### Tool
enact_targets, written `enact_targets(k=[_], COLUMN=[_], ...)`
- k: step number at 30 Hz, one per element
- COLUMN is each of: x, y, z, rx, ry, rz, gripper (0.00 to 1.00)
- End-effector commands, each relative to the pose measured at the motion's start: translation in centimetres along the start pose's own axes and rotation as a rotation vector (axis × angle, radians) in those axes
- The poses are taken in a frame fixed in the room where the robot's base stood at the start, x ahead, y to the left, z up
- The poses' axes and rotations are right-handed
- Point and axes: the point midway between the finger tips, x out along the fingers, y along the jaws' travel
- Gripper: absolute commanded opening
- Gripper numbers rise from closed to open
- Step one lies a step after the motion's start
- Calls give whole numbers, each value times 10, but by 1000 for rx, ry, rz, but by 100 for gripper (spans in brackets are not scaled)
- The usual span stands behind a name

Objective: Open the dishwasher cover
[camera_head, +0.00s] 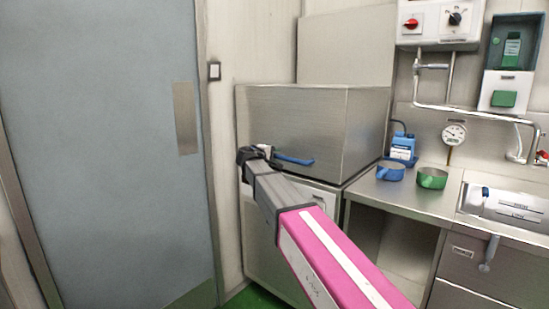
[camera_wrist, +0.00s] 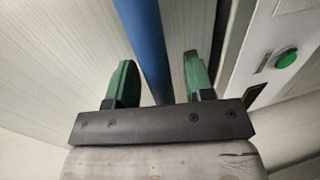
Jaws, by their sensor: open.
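The dishwasher cover (camera_head: 310,120) is a boxy steel hood, standing down on its base in the head view. Its blue bar handle (camera_head: 294,160) runs along the lower front. My gripper (camera_head: 256,153) is at the left part of this handle. In the wrist view my gripper (camera_wrist: 158,65) is open, with its two green fingers on either side of the blue handle (camera_wrist: 145,40). A gap shows between the bar and each finger. My arm hides part of the machine's lower front in the head view.
A steel counter (camera_head: 395,198) to the right holds a blue pot (camera_head: 390,173), a green pot (camera_head: 432,178) and a blue bottle (camera_head: 402,148). A grey door (camera_head: 100,130) is at left. A green button (camera_wrist: 286,58) shows right of the fingers in the wrist view.

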Motion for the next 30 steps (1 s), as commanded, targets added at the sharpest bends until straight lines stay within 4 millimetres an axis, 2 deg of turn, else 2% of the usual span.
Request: enact_targets(k=[5,8,9,10,16,20,26,30], x=[0,0,0,0,0,-2,-10,-17], y=[0,0,0,0,2,12,49,89], z=[0,0,0,0,0,0,-1,-1], rx=[0,0,0,0,0,2,4,3], ry=[0,0,0,0,-1,-1,0,1], rz=[0,0,0,0,0,2,6,7], gripper=[48,19,6,0,0,0,0,0])
